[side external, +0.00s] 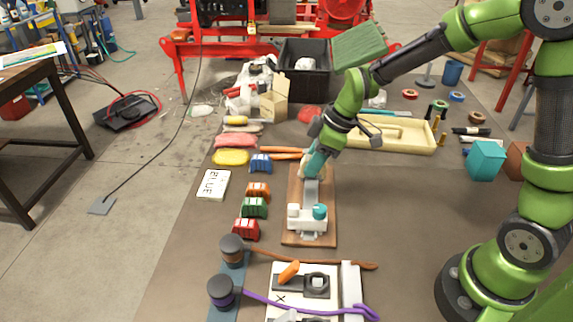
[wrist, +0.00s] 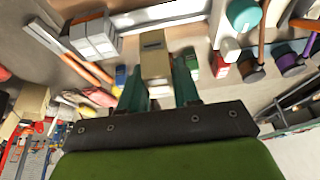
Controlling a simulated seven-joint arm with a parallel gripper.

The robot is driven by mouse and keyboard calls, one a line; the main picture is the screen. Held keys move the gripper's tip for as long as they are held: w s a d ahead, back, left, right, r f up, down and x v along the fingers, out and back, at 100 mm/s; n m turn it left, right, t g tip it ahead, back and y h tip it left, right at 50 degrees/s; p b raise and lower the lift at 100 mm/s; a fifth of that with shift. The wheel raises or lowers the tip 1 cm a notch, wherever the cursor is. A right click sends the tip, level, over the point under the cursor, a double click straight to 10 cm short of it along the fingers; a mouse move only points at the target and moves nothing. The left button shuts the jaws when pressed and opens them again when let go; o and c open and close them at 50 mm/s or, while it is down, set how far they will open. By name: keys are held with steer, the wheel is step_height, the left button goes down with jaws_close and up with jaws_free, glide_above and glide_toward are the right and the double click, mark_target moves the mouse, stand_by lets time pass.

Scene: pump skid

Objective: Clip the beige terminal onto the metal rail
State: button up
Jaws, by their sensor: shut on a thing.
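My gripper (wrist: 160,88) is shut on a beige terminal (wrist: 155,62), a narrow block between its two teal fingers. In the wrist view the terminal's far end is close to the metal rail (wrist: 168,14); I cannot tell whether they touch. The rail also shows in the side view (side external: 311,192), on a brown wooden board (side external: 330,212). There my gripper (side external: 310,168) is over the rail's far end and partly hides it. Pale grey blocks (wrist: 93,38) sit at one end of the rail. A white block with a teal knob (side external: 319,212) is at its near end.
Blue, orange, green and red blocks (side external: 254,208) lie left of the board. Orange-handled tools (side external: 280,153) lie beyond it. Brown and purple cable spools (side external: 221,291) and a white fixture (side external: 275,300) are in front. A wooden tray (side external: 400,145) is behind right. The mat right of the board is clear.

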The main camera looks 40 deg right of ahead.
glide_above(305, 195)
steer(key=d, duration=0.1)
steer(key=shift+s+f, duration=0.25)
steer(key=shift+f, duration=1.1)
steer(key=shift+s+f, duration=0.2)
steer(key=shift+f, duration=1.15)
steer(key=shift+f, duration=1.1)
steer(key=o, duration=1.1)
steer(key=shift+r, duration=0.1)
steer(key=v, duration=1.6)
steer(key=s+a+r+m+t+h, duration=0.1)
steer(key=s+r+m+t, duration=0.3)
steer(key=s+m, duration=0.8)
step_height(305, 195, up, 3)
steer(key=shift+s+f+m, duration=0.15)
steer(key=shift+s+m, duration=0.25)
steer(key=shift+s, duration=0.2)
